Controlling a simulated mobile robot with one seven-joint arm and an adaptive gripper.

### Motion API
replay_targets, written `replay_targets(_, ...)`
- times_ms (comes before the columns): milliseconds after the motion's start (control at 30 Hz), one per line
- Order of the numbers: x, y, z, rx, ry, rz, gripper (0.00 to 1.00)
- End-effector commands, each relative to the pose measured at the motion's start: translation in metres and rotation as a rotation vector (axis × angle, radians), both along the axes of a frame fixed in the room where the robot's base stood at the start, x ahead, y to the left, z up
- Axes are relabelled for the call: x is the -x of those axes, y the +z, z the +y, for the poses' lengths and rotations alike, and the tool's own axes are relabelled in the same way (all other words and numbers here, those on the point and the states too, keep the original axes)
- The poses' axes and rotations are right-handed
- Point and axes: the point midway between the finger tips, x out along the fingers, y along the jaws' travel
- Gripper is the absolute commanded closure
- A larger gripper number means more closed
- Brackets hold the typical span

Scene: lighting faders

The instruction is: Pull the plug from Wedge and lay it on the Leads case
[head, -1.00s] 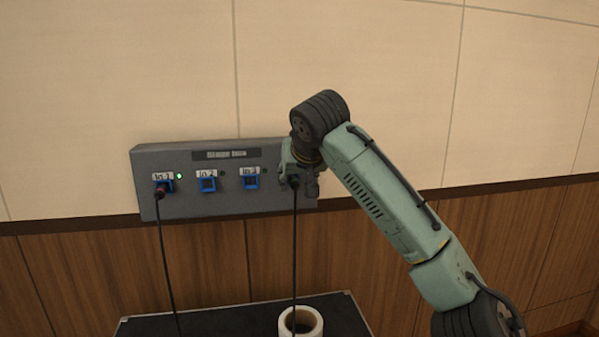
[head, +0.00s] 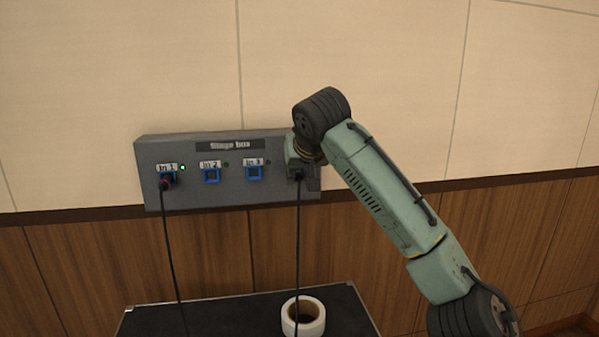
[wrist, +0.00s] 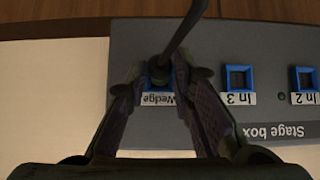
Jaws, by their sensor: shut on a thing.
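The grey Stage box (head: 240,192) is on the wall. Its Wedge socket, marked by the Wedge label (wrist: 158,99), is at the box's right end in the head view, mostly hidden by my gripper (head: 297,170). In the wrist view my gripper (wrist: 160,82) is shut on the dark plug (wrist: 157,76), with the blue socket rim just behind it. The plug seems to sit in the socket; its exact depth is hidden. Its black cable (head: 297,240) hangs straight down. A black case top (head: 235,318) lies below; no Leads label shows on it.
A white tape roll (head: 303,316) lies on the case top near the hanging cable. Another plug (head: 165,182) with its own cable sits in In 1, beside a lit green light. In 2 (head: 211,176) and In 3 (head: 253,173) are empty. The case top's left part is mostly clear.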

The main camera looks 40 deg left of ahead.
Motion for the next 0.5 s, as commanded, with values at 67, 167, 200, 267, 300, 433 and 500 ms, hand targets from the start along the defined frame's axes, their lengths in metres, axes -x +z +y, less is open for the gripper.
replay_targets(67, 0.0, 0.0001, 0.0, 0.0, 0.0, 0.0, 0.95)
replay_targets(167, 0.0, 0.0001, -0.0001, 0.0, 0.0, 0.0, 1.0)
replay_targets(200, 0.0, 0.0001, -0.0001, 0.0, 0.0, 0.0, 1.0)
replay_targets(267, -0.0001, 0.0001, -0.0001, 0.0, 0.0, 0.0, 1.0)
replay_targets(300, -0.0001, 0.0001, -0.0001, 0.0, 0.0, 0.0, 1.0)
replay_targets(433, 0.0001, 0.0003, -0.0003, -0.001, 0.0, -0.001, 1.0)
replay_targets(500, 0.0005, 0.0002, -0.0008, -0.001, 0.0, -0.001, 1.0)
